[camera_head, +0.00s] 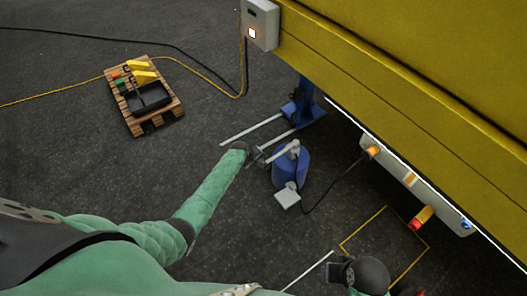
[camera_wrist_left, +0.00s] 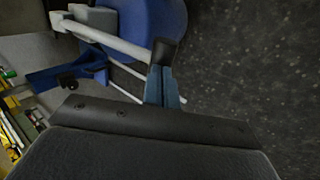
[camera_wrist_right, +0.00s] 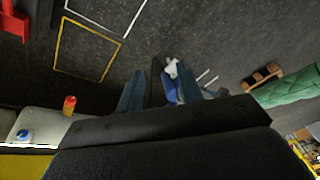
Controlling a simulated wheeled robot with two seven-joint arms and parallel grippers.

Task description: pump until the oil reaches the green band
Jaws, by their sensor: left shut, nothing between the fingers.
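The blue pump unit (camera_head: 291,168) stands on the dark floor beside the yellow machine; part of it shows in the left wrist view (camera_wrist_left: 155,22). Its pale lever (camera_wrist_left: 108,38) ends in a black grip (camera_wrist_left: 163,52). My left gripper (camera_head: 257,156) is at the lever's end; in the left wrist view its fingers (camera_wrist_left: 164,84) are together just at the black grip, with nothing held. I cannot make out an oil level or green band.
A grey box (camera_head: 287,196) lies before the pump, with a black cable to the panel (camera_head: 400,172) under the yellow machine (camera_head: 400,75). A wooden pallet (camera_head: 150,105) lies left. A yellow floor outline (camera_head: 362,226) is at right.

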